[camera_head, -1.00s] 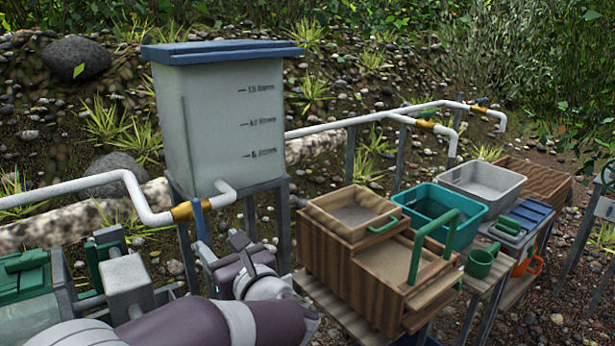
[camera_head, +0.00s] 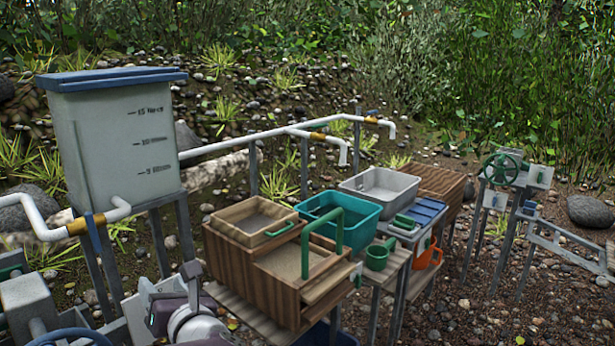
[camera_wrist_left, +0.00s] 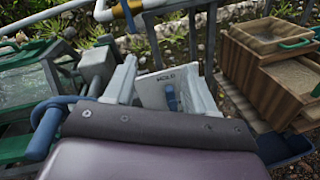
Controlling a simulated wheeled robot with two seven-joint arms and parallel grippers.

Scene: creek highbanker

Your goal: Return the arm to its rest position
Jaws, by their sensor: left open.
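My left gripper (camera_head: 168,284) shows at the lower left of the head view, below the water tank, with my arm cut off by the bottom edge. In the left wrist view my left gripper (camera_wrist_left: 160,82) has its two grey fingers spread apart, and nothing is held between them. My right gripper is in neither view.
The tank (camera_head: 120,150) stands on a metal frame at left, with a white pipe (camera_head: 270,138) running right. The wooden sluice box (camera_head: 255,275), teal tub (camera_head: 355,232) and grey tub (camera_head: 375,192) stand right of my arm. A green handwheel (camera_head: 502,167) stands farther right.

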